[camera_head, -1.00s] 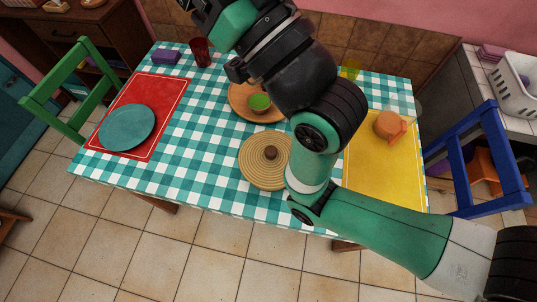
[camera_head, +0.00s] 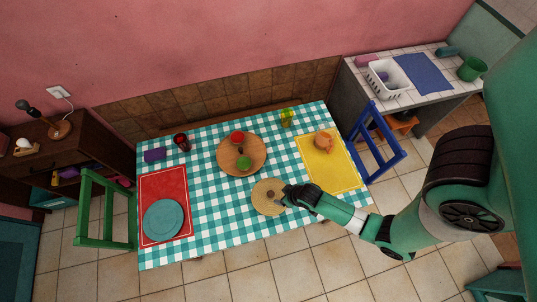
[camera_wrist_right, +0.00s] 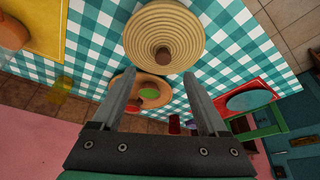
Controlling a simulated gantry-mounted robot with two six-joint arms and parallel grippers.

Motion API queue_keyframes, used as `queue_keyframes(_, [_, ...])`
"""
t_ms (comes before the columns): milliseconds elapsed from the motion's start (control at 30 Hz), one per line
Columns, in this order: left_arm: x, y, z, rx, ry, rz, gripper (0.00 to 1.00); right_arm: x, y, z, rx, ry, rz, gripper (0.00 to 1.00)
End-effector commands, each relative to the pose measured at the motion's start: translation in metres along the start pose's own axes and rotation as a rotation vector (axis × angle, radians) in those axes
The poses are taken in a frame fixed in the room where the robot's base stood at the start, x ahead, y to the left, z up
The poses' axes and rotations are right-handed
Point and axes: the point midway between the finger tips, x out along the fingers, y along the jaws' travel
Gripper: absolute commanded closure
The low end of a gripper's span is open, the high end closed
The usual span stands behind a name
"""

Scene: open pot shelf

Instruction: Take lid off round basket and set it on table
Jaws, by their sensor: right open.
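The round woven basket's lid (camera_head: 262,205) is a straw-coloured disc of rings with a dark brown knob (camera_head: 270,194). It lies near the front edge of the checked table, and the basket's body under it is hard to make out from above. The lid (camera_wrist_right: 150,22) and its knob (camera_wrist_right: 162,54) show at the top of the right wrist view. My right gripper (camera_head: 284,196) is at the lid's right side in the head view. Its fingers (camera_wrist_right: 158,77) are apart with nothing gripped. My left gripper is not in view.
The table (camera_head: 213,217) has a teal-white checked cloth. A wooden tray (camera_head: 228,165) with a red and a green bowl is behind the lid. A red mat (camera_head: 183,184) with a teal plate (camera_head: 163,220) lies left; a yellow mat (camera_head: 338,178) with an orange mug (camera_head: 323,142) lies right. Cloth between is clear.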

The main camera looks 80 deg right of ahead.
Motion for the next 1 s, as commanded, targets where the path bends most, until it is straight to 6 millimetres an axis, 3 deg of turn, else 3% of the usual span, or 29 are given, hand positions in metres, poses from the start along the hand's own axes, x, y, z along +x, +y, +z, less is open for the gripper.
queue_keyframes(33, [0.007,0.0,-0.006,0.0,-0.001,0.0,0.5,-0.009,0.001,-0.004,0.005,0.0,0.002,0.23])
queue_keyframes(167, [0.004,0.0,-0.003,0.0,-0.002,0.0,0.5,-0.005,0.002,-0.004,0.007,0.002,0.002,0.23])
queue_keyframes(467, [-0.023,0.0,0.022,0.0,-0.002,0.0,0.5,0.046,0.001,-0.004,0.007,0.004,0.002,0.23])
queue_keyframes(767, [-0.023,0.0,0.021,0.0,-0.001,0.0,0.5,0.06,0.0,-0.006,0.006,0.005,0.001,0.23])
queue_keyframes(1000, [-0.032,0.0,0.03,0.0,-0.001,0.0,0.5,0.096,-0.008,-0.011,0.005,0.004,0.001,0.23])
